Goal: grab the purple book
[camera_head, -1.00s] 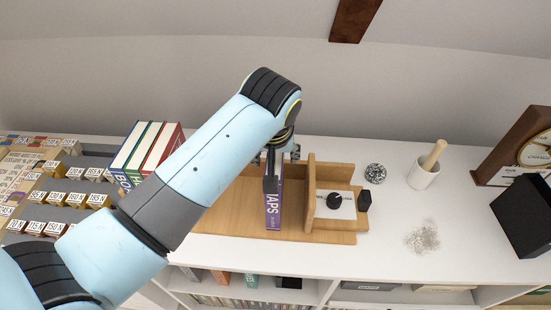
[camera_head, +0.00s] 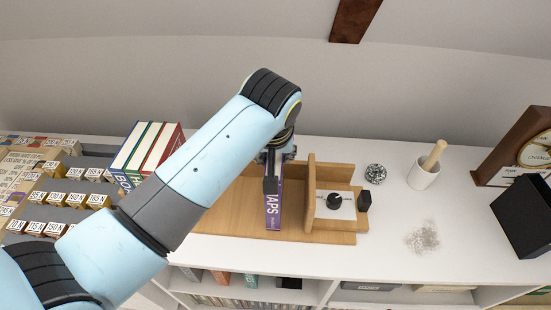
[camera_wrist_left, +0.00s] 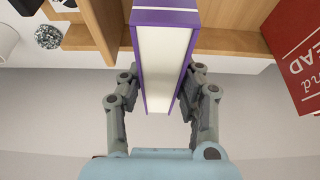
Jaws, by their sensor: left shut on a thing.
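The purple book (camera_head: 273,210) stands upright on a wooden book stand (camera_head: 228,212), beside the stand's upright wooden panel (camera_head: 311,190). My left gripper (camera_head: 271,168) reaches it from above and behind, and hides its upper part in the head view. In the left wrist view the purple book (camera_wrist_left: 165,50) lies between the two fingers of my left gripper (camera_wrist_left: 160,112), one on each cover. The gripper is shut on the book. The book still appears to rest on the stand. My right gripper is not in view.
A device with a black knob (camera_head: 334,200) sits right of the panel. A mortar with pestle (camera_head: 424,174), a mesh ball (camera_head: 375,173) and a black box (camera_head: 523,215) are further right.

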